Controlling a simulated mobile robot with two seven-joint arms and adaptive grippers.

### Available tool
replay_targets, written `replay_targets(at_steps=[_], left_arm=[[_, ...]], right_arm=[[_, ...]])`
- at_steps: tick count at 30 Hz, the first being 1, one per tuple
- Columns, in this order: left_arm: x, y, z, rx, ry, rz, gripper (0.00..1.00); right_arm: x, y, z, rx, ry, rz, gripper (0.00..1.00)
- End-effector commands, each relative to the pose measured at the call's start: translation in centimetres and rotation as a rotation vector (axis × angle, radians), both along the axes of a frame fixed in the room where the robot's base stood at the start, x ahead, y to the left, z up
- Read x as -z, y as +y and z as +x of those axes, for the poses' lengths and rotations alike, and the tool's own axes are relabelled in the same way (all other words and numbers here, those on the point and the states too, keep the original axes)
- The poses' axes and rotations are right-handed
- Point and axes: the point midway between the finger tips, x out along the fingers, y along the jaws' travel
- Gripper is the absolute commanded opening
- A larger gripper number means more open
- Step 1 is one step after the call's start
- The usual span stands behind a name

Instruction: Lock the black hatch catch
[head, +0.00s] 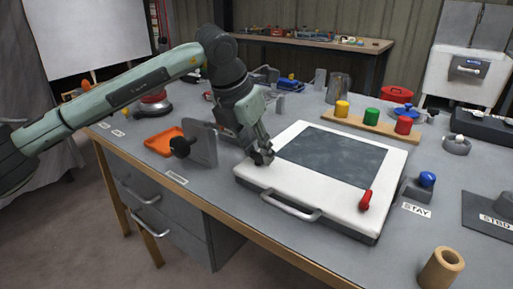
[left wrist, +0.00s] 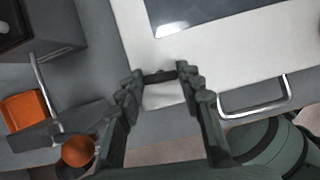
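The hatch is a white lid (head: 262,177) with a dark window (head: 330,156) and a silver handle (head: 290,207) along its front edge. It also shows in the left wrist view (left wrist: 240,58). My left gripper (head: 262,156) is low over the lid's left corner and hides most of the black catch in the head view. In the left wrist view, my left gripper (left wrist: 158,80) has its fingers apart, with the black catch (left wrist: 160,76) as a dark bar between the fingertips. I cannot tell whether they touch it. A red catch (head: 366,200) is at the lid's right front corner. My right gripper is out of view.
A blue-knobbed block (head: 427,179), a STAY label (head: 416,209) and a wooden ring (head: 441,268) are to the right. Coloured cylinders stand on a board (head: 375,124) behind.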

Motion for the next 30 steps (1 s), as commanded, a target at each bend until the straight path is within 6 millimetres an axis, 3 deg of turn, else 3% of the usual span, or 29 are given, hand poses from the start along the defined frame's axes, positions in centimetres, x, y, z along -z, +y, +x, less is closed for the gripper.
replay_targets(at_steps=[4,14,30], left_arm=[[0.0,0.0,0.0,0.0,0.0,0.0,0.07],[0.0,0.0,0.0,0.049,-0.001,-0.001,0.07],[0.0,0.2,0.3,0.476,0.0,-0.002,0.07]], right_arm=[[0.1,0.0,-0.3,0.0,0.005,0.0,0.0],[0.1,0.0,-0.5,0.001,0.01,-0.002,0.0],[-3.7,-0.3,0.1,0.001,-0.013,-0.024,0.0]])
